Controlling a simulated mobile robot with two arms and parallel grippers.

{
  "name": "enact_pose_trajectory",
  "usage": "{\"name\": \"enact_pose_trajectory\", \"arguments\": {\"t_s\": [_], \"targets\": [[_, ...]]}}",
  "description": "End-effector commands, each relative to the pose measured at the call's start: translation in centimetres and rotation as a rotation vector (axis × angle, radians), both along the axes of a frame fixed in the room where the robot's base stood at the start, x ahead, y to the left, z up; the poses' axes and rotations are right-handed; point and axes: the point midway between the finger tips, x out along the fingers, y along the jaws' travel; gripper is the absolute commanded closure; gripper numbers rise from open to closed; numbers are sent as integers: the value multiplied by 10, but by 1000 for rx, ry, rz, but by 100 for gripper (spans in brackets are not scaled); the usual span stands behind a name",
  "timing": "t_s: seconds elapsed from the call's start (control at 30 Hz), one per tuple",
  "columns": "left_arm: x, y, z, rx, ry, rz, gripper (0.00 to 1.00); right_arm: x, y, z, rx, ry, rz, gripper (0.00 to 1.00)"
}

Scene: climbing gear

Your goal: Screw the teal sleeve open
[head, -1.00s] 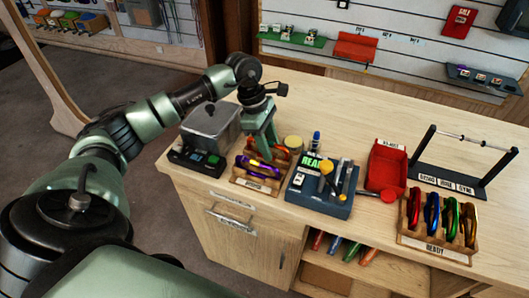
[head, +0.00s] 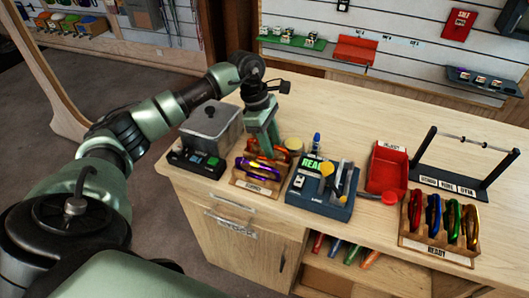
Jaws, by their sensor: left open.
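My left gripper (head: 265,152) points down over the small wooden rack (head: 248,184) at the front left of the bench. Its jaws are open, seen nearly edge-on, so one finger largely covers the other. A purple carabiner (head: 258,170) lies in this rack just in front of the fingertips, with orange pieces (head: 278,154) behind it. I cannot tell whether the fingers touch anything. The teal sleeve is too small or hidden to make out. My right gripper is not in view.
A grey lidded box (head: 211,128) stands left of the rack. A dark blue tester with a screen (head: 318,202) is close on its right. Beyond are a red bin (head: 388,168), a bar stand (head: 452,187) and the READY rack (head: 437,251) with several carabiners. The back of the bench is clear.

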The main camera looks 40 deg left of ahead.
Motion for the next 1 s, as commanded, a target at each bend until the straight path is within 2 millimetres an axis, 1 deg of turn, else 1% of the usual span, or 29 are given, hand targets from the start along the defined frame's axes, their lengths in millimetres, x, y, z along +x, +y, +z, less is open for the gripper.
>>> {"name": "enact_pose_trajectory", "arguments": {"t_s": [0.43, 0.57, 1.0], "targets": [[9, 2, 0, 0, -1, -1, 60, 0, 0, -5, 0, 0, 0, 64], [9, 2, 1, 0, -1, -1, 60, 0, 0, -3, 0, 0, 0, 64], [9, 2, 16, 1, -3, 1, 60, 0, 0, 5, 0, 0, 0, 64]]}}
